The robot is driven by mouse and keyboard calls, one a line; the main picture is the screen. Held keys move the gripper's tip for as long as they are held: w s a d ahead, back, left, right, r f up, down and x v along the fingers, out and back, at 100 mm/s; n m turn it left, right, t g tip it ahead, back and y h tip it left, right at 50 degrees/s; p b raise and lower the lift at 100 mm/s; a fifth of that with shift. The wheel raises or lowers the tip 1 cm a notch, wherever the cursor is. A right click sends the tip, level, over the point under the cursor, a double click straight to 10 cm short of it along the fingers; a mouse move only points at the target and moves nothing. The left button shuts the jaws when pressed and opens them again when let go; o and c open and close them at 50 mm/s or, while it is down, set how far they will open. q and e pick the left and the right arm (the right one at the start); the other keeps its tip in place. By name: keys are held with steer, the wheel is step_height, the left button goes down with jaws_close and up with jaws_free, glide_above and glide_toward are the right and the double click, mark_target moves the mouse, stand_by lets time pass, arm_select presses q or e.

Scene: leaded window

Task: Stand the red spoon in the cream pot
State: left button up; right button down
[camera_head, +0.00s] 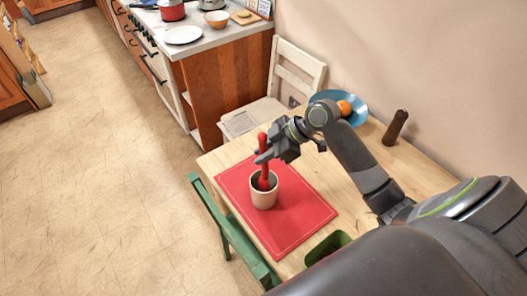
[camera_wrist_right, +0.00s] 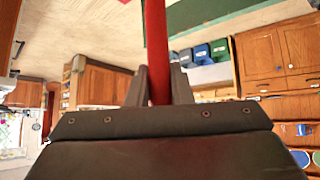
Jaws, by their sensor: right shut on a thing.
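The cream pot (camera_head: 264,196) stands upright on the red mat (camera_head: 300,210) on the wooden table. The red spoon (camera_head: 263,176) is upright, with its lower end inside the pot's mouth and its upper part at my right gripper (camera_head: 264,156). My right gripper is shut on the spoon, above the pot. In the right wrist view the spoon's red shaft (camera_wrist_right: 156,50) runs between the two fingers (camera_wrist_right: 159,85). Whether the spoon touches the pot's bottom is hidden. My left gripper is not in view.
A blue bowl (camera_head: 357,112) with an orange (camera_head: 345,108) and a brown pepper mill (camera_head: 395,128) stand at the table's far right. A green container (camera_head: 327,247) is near the front. A green chair (camera_head: 230,236) and a white chair (camera_head: 291,75) flank the table.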

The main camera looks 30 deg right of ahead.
steer(key=c, duration=1.2)
jaws_free()
steer(key=shift+d, duration=0.1)
steer(key=b+v, duration=0.2)
steer(key=v, duration=1.5)
steer(key=shift+s+r, duration=0.1)
steer(key=shift+r, duration=0.05)
